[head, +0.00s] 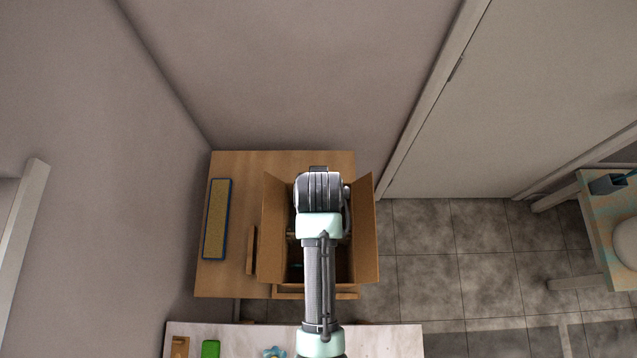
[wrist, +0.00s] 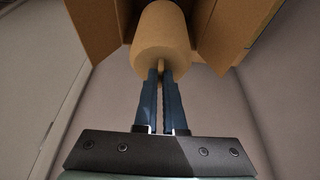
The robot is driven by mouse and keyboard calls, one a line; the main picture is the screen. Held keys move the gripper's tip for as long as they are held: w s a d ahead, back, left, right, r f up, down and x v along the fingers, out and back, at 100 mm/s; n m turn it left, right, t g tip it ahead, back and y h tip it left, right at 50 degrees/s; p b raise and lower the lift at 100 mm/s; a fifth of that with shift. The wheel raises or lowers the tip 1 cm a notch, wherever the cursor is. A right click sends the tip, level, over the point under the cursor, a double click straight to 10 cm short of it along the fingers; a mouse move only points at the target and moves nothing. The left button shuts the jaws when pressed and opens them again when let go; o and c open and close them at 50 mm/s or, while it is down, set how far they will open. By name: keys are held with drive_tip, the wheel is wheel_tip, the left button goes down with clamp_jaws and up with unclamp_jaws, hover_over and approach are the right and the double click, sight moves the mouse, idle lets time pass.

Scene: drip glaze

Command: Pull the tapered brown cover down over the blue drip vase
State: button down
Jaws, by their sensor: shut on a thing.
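The tapered brown cover (wrist: 160,38) shows in the wrist view as a plain tan, rounded form beyond my fingers. My gripper (wrist: 162,78) is shut on the near end of the cover, with its two dark blue fingers close together. The open cardboard box (head: 365,245) lies under my arm in the head view, and its flaps also show behind the cover in the wrist view (wrist: 98,25). In the head view my arm hides the cover and gripper. I cannot make out the blue drip vase; the box's dark inside is mostly covered by my arm.
The box stands on a wooden table (head: 225,278) with its flaps spread open. A blue-edged tan board (head: 217,218) lies to its left. A pale table (head: 385,340) in front holds a green item (head: 211,348). Walls close in behind and left.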

drive_tip(key=shift+s+b+x, duration=0.2)
drive_tip(key=shift+b+x, duration=0.55)
drive_tip(key=shift+x, duration=0.2)
drive_tip(key=c, duration=1.5)
unclamp_jaws()
drive_tip(key=shift+f+b, duration=1.25)
drive_tip(key=shift+b, duration=0.05)
drive_tip(key=shift+c, duration=0.2)
drive_tip(key=shift+r, duration=0.1)
clamp_jaws()
drive_tip(key=shift+s, duration=0.1)
drive_tip(key=shift+f, duration=0.3)
drive_tip(key=shift+p, duration=0.6)
